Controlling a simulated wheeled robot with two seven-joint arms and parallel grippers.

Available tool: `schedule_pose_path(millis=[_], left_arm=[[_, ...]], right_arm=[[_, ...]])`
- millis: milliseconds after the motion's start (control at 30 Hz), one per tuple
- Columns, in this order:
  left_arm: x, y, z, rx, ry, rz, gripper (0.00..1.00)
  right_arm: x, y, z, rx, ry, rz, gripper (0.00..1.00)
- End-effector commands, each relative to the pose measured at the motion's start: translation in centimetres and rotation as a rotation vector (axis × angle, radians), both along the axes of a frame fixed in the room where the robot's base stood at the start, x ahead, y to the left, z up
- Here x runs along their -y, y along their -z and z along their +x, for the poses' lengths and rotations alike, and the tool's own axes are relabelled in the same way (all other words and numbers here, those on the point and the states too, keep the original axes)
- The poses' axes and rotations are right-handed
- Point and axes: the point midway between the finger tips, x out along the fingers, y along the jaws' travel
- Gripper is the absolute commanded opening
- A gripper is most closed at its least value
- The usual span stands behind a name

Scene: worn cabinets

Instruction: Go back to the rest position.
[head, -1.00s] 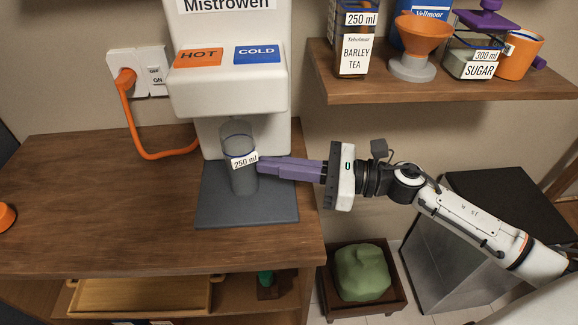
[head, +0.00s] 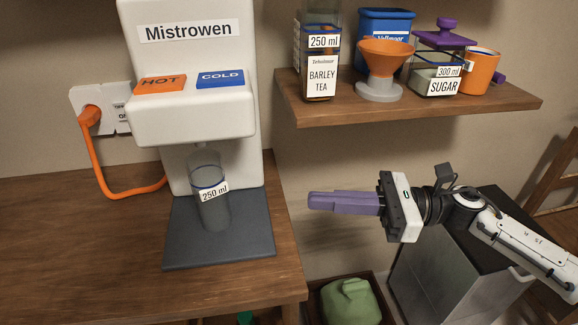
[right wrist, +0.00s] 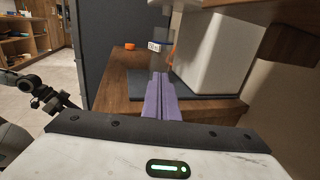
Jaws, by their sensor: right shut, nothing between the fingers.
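My right gripper (head: 312,201) has purple fingers, shut and empty, in the air to the right of the counter. Its fingers also show in the right wrist view (right wrist: 160,85), pointing toward the counter. A clear glass labelled 250 ml (head: 212,212) stands upright on the dark mat (head: 245,245) under the spout of the white dispenser (head: 195,115). The fingers are clear of the glass. My left gripper is not in view.
A wooden shelf (head: 430,108) at upper right holds a barley tea container (head: 321,75), an orange funnel (head: 384,55), a sugar jar (head: 440,78) and an orange mug (head: 480,70). A dark-topped metal cabinet (head: 430,275) stands below my right arm. The wooden counter (head: 80,240) is clear at left.

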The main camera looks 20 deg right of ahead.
Motion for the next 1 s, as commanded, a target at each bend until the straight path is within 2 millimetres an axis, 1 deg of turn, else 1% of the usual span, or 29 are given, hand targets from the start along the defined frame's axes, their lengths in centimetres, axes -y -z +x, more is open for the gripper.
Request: schedule_pose_path(millis=[133,200,267,367,400,467,500,567,600,667,700,800,833,867,900,1000], left_arm=[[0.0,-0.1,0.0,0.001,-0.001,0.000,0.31],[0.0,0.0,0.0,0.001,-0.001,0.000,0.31],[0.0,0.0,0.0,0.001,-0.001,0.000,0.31],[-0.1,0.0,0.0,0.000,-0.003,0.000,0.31],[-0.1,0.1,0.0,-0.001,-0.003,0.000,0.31],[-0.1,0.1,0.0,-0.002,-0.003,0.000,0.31],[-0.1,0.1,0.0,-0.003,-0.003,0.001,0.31],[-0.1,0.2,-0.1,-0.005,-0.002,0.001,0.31],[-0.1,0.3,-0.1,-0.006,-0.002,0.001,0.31],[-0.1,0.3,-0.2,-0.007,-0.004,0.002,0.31],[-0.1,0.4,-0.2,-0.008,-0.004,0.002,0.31],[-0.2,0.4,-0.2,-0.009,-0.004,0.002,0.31],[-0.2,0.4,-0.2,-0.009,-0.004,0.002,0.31],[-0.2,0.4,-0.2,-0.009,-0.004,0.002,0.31],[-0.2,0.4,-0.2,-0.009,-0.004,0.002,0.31],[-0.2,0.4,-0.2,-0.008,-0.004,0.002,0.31]], right_arm=[[0.0,0.1,0.0,-0.008,0.005,0.009,0.00],[-0.1,0.5,0.3,-0.058,0.033,0.064,0.00],[-0.1,1.3,0.7,-0.158,0.089,0.170,0.00],[0.2,4.1,1.8,-0.443,0.242,0.483,0.00],[0.5,6.0,2.2,-0.592,0.315,0.648,0.00],[0.9,9.8,2.1,-0.837,0.435,0.922,0.00],[1.1,12.7,1.7,-1.001,0.514,1.112,0.00],[0.9,17.1,0.4,-1.227,0.626,1.385,0.00],[0.4,19.8,-0.8,-1.358,0.693,1.552,0.00],[-0.7,23.6,-3.0,-1.532,0.790,1.788,0.00],[-1.6,25.8,-4.5,-1.631,0.852,1.929,0.00],[-4.0,29.8,-8.2,-1.815,0.984,2.222,0.00],[-4.8,30.7,-9.1,-1.855,1.018,2.291,0.00],[-5.4,31.4,-10.0,1.828,-1.015,-2.275,0.00],[-6.3,32.2,-11.0,1.762,-0.992,-2.217,0.00],[-7.7,33.4,-12.9,1.650,-0.959,-2.117,0.00]])
